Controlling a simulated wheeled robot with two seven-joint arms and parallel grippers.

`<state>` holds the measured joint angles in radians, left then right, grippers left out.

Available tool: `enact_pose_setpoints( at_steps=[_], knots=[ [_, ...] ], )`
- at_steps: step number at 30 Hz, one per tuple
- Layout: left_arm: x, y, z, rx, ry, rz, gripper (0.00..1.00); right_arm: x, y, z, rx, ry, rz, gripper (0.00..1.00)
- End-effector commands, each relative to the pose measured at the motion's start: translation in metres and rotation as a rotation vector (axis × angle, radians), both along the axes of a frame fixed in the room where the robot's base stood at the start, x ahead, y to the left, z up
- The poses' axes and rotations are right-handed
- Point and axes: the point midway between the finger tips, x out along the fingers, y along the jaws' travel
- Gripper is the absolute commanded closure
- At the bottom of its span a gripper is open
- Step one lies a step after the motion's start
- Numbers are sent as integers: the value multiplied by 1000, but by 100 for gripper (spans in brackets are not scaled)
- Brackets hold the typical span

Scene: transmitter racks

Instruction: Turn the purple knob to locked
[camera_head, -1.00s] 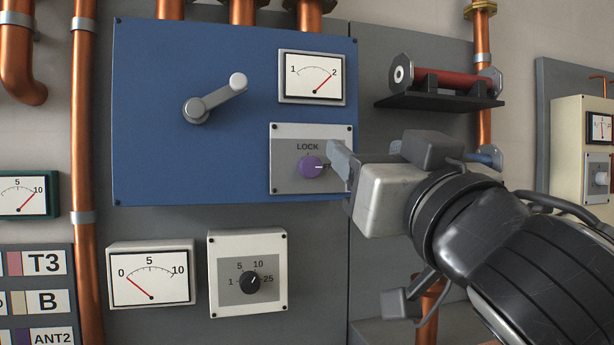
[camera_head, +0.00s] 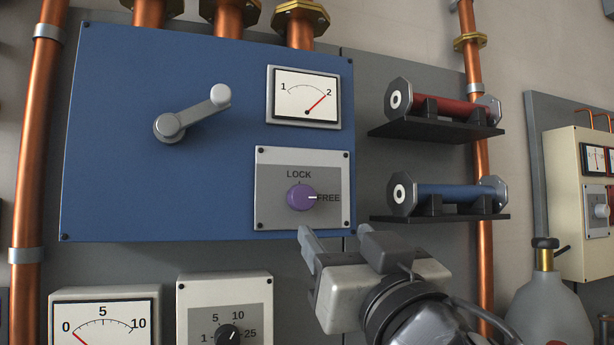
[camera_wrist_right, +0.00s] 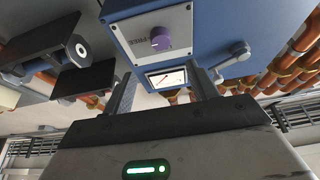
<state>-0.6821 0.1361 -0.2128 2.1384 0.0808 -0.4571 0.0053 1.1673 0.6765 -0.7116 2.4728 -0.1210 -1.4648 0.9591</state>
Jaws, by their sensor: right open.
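The purple knob (camera_head: 301,197) sits on a grey plate (camera_head: 270,215) at the lower right of the blue panel (camera_head: 130,200). LOCK is printed above the knob and FREE to its right. The knob's white mark points right, at FREE. My right gripper (camera_head: 334,234) is open and empty, below and a little to the right of the knob, apart from it. In the right wrist view the knob (camera_wrist_right: 161,39) shows beyond and between the two fingers (camera_wrist_right: 163,92). My left gripper is not in view.
A crank handle (camera_head: 195,114) and a dial meter (camera_head: 304,97) share the blue panel. Another meter (camera_head: 104,322) and a black selector knob (camera_head: 228,335) are below. Copper pipes flank the panel.

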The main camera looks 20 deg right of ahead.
Motion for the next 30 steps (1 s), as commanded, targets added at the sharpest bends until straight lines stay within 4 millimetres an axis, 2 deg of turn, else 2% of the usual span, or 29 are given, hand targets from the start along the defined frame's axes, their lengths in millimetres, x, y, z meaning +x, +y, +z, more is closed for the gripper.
enact_pose_setpoints(
  at_steps=[1, 10, 12, 21, 25, 30],
  knots=[
    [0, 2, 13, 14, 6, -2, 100, 4, -1, 9, -2, 6, -4, 42],
    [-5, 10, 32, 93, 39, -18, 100, 19, 1, 14, -10, 7, 3, 42],
    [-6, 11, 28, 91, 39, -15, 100, 36, 1, 18, -8, -1, -2, 42],
    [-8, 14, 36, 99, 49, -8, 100, 91, 3, 41, -6, 0, 1, 42],
    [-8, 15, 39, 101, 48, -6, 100, 106, 4, 46, -5, 0, 3, 42],
    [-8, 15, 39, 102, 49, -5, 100, 114, 5, 47, -5, 0, 4, 42]
  ],
)
